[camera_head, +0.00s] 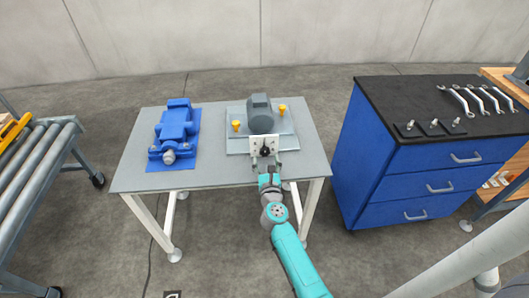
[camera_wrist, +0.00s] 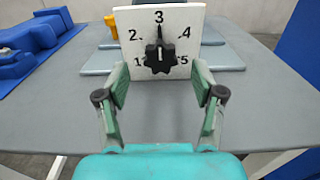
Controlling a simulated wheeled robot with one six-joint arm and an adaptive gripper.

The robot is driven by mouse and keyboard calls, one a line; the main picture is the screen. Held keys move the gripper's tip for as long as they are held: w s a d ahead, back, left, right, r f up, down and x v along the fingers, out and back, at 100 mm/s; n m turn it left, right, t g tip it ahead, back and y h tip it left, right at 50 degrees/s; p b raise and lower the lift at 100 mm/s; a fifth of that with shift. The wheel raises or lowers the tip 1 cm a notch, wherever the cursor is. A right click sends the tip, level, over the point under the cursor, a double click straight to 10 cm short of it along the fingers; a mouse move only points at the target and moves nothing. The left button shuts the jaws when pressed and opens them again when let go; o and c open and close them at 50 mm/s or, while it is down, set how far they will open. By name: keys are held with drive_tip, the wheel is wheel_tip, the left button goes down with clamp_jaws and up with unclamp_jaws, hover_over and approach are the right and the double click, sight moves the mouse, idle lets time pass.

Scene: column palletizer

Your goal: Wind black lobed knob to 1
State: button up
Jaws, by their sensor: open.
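The black lobed knob (camera_wrist: 160,57) sits in the middle of a white dial plate (camera_wrist: 188,18) marked 1 to 5. In the wrist view its pointer is upright, toward the 3. The 1 is at the lower left of the dial and the 5 at the lower right. In the head view the knob (camera_head: 265,151) and plate (camera_head: 256,143) stand at the front of a grey machine (camera_head: 260,112). My gripper (camera_wrist: 160,85) is open, with one finger on each side in front of the knob and nothing between them. It also shows in the head view (camera_head: 267,166).
The grey table (camera_head: 210,180) also holds a blue vise-like device (camera_head: 177,127) at left. Two yellow knobs (camera_head: 236,125) (camera_head: 282,109) flank the machine. A blue cabinet (camera_head: 400,160) with wrenches (camera_head: 470,100) stands right, a roller conveyor (camera_head: 35,160) left. The table's front is clear.

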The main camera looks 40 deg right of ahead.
sight(265, 153)
drive_tip(key=shift+x, duration=2.45)
drive_tip(key=c, duration=1.2)
